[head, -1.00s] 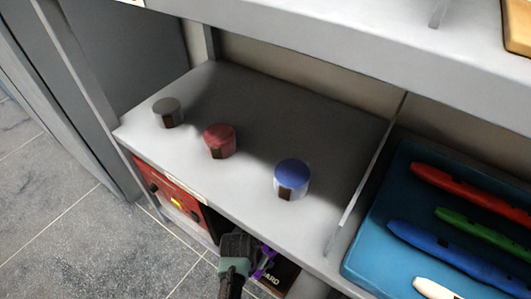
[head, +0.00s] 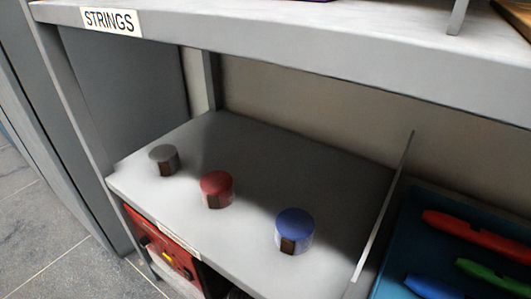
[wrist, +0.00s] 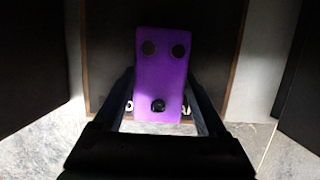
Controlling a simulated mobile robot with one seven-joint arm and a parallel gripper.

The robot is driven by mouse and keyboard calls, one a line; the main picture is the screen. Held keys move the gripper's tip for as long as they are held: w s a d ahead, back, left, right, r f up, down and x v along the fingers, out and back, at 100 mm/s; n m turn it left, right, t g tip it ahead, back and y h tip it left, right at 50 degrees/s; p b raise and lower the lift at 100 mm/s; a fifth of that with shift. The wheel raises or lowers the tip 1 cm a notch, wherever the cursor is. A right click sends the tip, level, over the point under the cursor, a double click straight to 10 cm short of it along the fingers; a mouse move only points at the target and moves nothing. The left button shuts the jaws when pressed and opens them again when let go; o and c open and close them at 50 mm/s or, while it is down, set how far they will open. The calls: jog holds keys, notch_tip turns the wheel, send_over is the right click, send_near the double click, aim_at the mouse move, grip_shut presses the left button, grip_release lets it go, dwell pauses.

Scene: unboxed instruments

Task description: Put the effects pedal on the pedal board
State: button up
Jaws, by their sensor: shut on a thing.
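The effects pedal (wrist: 160,75) is a purple box with two dark knobs at its far end and a black button near my gripper. My gripper (wrist: 160,108) is shut on the pedal, with one finger on each of its sides, in the wrist view. Behind the pedal is a dark panel with a brown edge (wrist: 237,65) and partly covered white lettering, which looks like the pedal board. I cannot tell whether the pedal touches it. The head view now shows neither my gripper nor the pedal.
In the head view, a grey shelf (head: 255,150) holds a grey knob-like cylinder (head: 164,159), a red one (head: 217,189) and a blue one (head: 294,231). A red box (head: 160,245) sits below. A blue tray (head: 392,240) with coloured items lies right of a divider (head: 385,205). A "STRINGS" label (head: 111,21) marks the upper shelf.

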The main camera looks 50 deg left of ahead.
jog(key=o, duration=1.6)
jog(key=p+v, duration=0.3)
jog(key=v, duration=0.1)
jog(key=shift+s+d+p, duration=0.1)
jog(key=shift+s+p, duration=0.15)
jog(key=shift+p, duration=0.15)
jog(key=shift+s+d+f+p, duration=0.15)
jog(key=shift+s+d+p, duration=0.25)
jog(key=shift+s+p, duration=1)
jog(key=shift+s+d+f+p, duration=0.15)
jog(key=shift+s+d+p, duration=0.35)
jog(key=shift+s, duration=1.75)
jog(key=shift+s+d+f+p, duration=0.1)
jog(key=shift+s+d+p, duration=0.25)
jog(key=shift+s+p, duration=1.1)
jog(key=shift+s+b, duration=0.4)
jog(key=shift+b, duration=0.05)
